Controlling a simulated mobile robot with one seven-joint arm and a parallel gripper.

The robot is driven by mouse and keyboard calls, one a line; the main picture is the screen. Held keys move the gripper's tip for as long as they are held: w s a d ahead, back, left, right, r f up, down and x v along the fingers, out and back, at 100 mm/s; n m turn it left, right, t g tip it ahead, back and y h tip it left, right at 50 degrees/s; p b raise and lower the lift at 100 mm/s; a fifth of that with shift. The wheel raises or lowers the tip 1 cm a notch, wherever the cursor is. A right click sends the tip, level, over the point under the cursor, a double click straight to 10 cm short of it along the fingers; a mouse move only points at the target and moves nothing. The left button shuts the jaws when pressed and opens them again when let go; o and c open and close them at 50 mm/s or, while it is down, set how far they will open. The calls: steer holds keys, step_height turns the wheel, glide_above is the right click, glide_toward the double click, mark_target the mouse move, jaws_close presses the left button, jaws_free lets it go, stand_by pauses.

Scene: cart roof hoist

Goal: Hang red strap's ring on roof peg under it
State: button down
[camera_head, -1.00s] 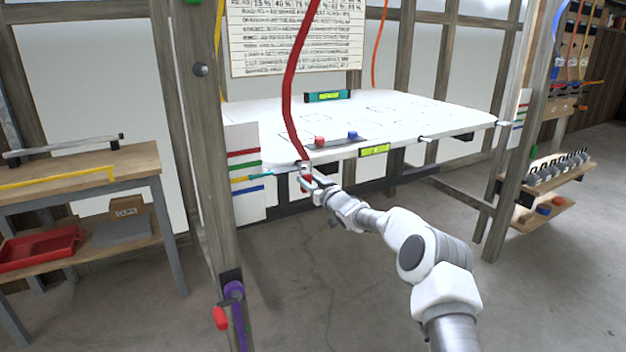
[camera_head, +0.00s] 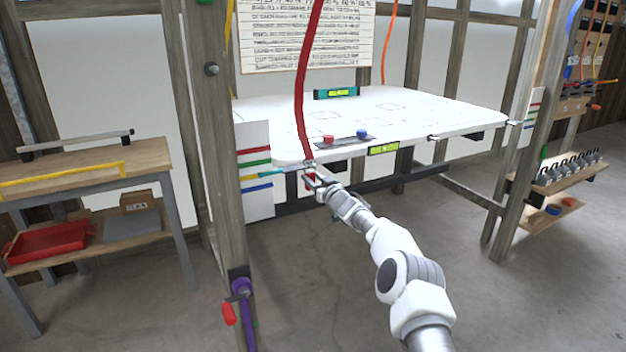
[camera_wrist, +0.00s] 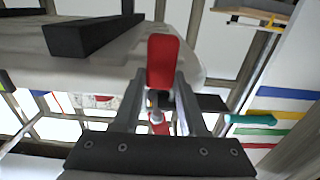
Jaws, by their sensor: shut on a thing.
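The red strap (camera_head: 301,95) hangs from above the picture to the near left part of the white roof panel's (camera_head: 410,103) front edge. My gripper (camera_head: 313,177) is at its lower end, just in front of and below that edge. In the wrist view my gripper (camera_wrist: 160,95) is shut, with a red piece of the strap (camera_wrist: 163,60) between the fingers. A small metallic part (camera_wrist: 154,100) shows between the fingers; I cannot tell whether it is ring or peg. A grey peg (camera_head: 433,137) sticks out farther right on the front edge. The peg under the strap is not clearly visible.
A wooden post (camera_head: 215,150) and a striped board (camera_head: 256,165) stand left of my gripper. A teal pointer (camera_wrist: 250,119) reaches toward the stripes. Levels and small red and blue parts lie on or along the panel. A workbench (camera_head: 90,168) stands left.

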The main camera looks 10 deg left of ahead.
steer(key=shift+c, duration=1.8)
jaws_free()
steer(key=shift+s+d, duration=0.1)
steer(key=shift+d, duration=0.05)
